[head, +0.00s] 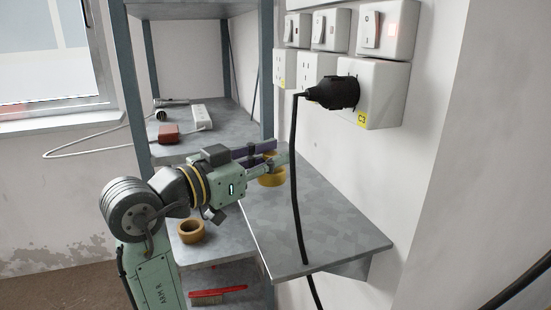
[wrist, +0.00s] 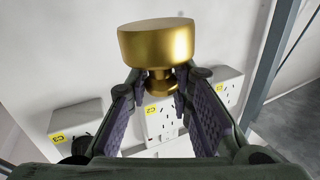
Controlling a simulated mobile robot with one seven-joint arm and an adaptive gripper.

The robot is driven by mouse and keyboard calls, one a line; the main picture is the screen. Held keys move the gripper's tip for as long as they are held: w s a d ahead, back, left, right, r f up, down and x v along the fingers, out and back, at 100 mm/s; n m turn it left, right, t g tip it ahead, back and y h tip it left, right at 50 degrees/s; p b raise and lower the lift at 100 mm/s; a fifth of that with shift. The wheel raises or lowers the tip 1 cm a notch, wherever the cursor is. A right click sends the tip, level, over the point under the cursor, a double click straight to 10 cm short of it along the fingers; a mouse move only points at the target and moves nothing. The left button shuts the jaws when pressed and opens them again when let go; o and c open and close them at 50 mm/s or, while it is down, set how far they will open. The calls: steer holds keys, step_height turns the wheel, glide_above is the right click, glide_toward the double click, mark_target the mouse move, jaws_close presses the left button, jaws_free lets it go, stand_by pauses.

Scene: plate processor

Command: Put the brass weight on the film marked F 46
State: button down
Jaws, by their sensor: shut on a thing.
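The brass weight (wrist: 156,42) has a wide round body and a narrower neck and knob. My gripper (wrist: 160,80) is shut around its narrow part, one finger on each side. In the head view my gripper (head: 267,156) reaches over the grey side shelf by the wall, and the weight's wide body (head: 271,180) shows just below the fingers. I cannot tell whether it touches the shelf. No film marked F 46 can be made out in either view.
A black plug (head: 333,94) sits in a wall socket, and its cable hangs in front of the side shelf (head: 325,225). A tan ring (head: 191,231) stands on the rack beside my arm. A red block (head: 168,134) and white power strip (head: 202,118) lie further back. The shelf's front is clear.

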steer(key=w, duration=0.3)
steer(key=w+d+p, duration=0.1)
steer(key=w, duration=0.1)
steer(key=shift+w+f, duration=0.2)
steer(key=shift+w, duration=0.1)
steer(key=shift+f+p, duration=0.55)
steer(key=shift+f, duration=1.25)
steer(key=shift+f, duration=0.2)
steer(key=c, duration=1.4)
jaws_free()
steer(key=shift+c, duration=0.2)
steer(key=shift+r, duration=0.2)
steer(key=b+v, duration=0.3)
steer(key=v, duration=0.9)
